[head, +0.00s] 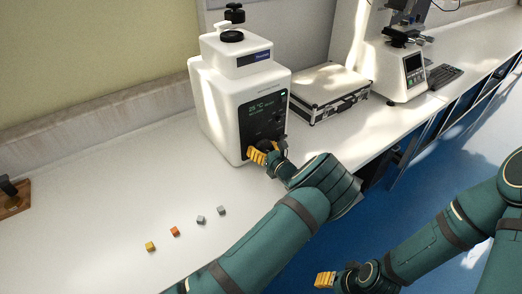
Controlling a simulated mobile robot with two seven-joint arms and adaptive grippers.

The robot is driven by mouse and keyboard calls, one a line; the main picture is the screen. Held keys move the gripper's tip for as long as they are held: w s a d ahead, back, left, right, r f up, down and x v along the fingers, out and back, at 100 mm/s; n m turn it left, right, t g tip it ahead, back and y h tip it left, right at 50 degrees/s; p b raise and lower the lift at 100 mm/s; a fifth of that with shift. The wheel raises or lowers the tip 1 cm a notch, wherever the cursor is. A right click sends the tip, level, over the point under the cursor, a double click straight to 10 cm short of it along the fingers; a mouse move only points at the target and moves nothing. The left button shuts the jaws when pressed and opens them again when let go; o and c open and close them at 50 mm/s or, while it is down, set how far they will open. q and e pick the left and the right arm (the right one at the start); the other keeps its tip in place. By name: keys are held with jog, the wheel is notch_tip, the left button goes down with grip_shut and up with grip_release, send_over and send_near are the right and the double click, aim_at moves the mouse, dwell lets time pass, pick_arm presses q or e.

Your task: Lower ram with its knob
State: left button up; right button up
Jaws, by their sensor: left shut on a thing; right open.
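A white machine (222,105) stands on the bench with a black front panel (262,112) reading 25 °C. A black knob-topped cap (233,36) sits on its top. My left gripper (258,156), with yellow fingers, is at the lower part of the front panel. It is shut on a small control there, seemingly the knob; the fingers and hand mostly hide it. No ram can be made out in this view. My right gripper (324,281) is open and empty, low in the picture over the blue floor, away from the machine.
Several small cubes, including a yellow one (150,246) and an orange one (175,231), lie on the bench at the front left. A silver case (325,92) and a second tester with a screen (398,75) stand to the right. A wooden-based item (14,203) is at far left.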

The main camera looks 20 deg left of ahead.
pick_arm(q)
jog(key=n+b, duration=0.2)
jog(key=n, duration=0.4)
jog(key=shift+w+d, duration=0.1)
jog(key=shift+d, duration=0.05)
jog(key=n+b, duration=0.1)
jog(key=n, duration=0.3)
jog(key=shift+b, duration=0.4)
jog(key=n, duration=0.2)
jog(key=shift+w+n+b, duration=0.1)
jog(key=shift+n+b, duration=0.25)
jog(key=shift+n, duration=0.05)
jog(key=n, duration=0.6)
jog(key=shift+r, duration=0.25)
jog(key=n, duration=0.5)
jog(key=shift+r+n, duration=0.1)
jog(key=shift+n, duration=0.3)
jog(key=o, duration=1.1)
jog(key=shift+o, duration=0.2)
